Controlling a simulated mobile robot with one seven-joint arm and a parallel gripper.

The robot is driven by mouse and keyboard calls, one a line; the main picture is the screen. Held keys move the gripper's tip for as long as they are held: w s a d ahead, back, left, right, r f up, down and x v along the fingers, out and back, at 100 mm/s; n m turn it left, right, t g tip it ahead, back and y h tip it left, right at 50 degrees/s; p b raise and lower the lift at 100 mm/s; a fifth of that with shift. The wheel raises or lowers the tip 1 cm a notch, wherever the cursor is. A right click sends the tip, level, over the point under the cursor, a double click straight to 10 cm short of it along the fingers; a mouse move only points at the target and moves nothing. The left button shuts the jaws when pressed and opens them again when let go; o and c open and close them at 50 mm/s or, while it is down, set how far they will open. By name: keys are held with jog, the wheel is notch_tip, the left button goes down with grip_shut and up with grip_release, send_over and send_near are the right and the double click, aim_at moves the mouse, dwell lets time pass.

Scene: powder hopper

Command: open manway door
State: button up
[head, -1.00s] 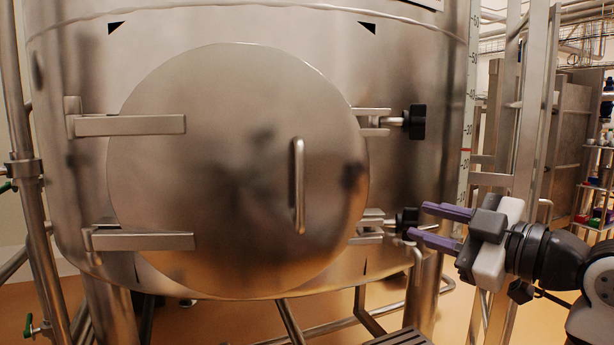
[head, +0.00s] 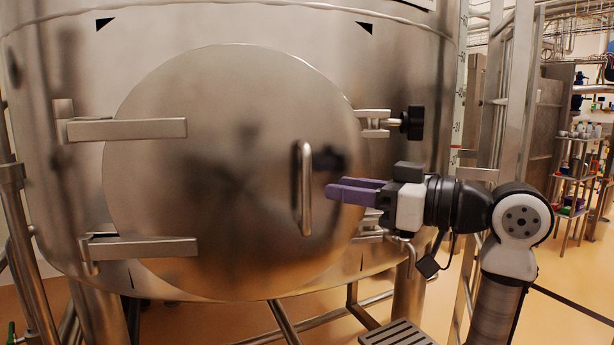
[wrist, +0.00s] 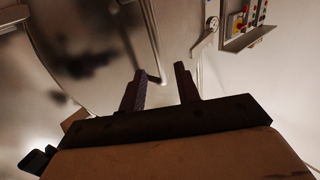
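The round steel manway door (head: 220,190) sits flush in the tank front in the head view. Two hinge arms (head: 125,129) cross its left side. A vertical bar handle (head: 303,190) stands on its right half. The upper clamp, with a black knob (head: 412,122), is at the door's right edge. The lower clamp (head: 369,237) is mostly hidden behind my gripper. My gripper (head: 334,187) points left, its purple fingertips just right of the handle, with no visible contact.
The steel tank (head: 250,25) fills most of the head view. A ladder-like upright frame (head: 510,120) stands right of it. A slatted step (head: 398,334) is below. A control panel with buttons (wrist: 245,22) shows in the wrist view.

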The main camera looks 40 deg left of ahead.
aim_at(307, 183)
jog(key=a, duration=0.3)
jog(key=s+a+p, duration=0.1)
jog(key=a, duration=0.3)
jog(key=shift+s+a, duration=0.15)
jog(key=shift+s, duration=0.05)
grip_shut()
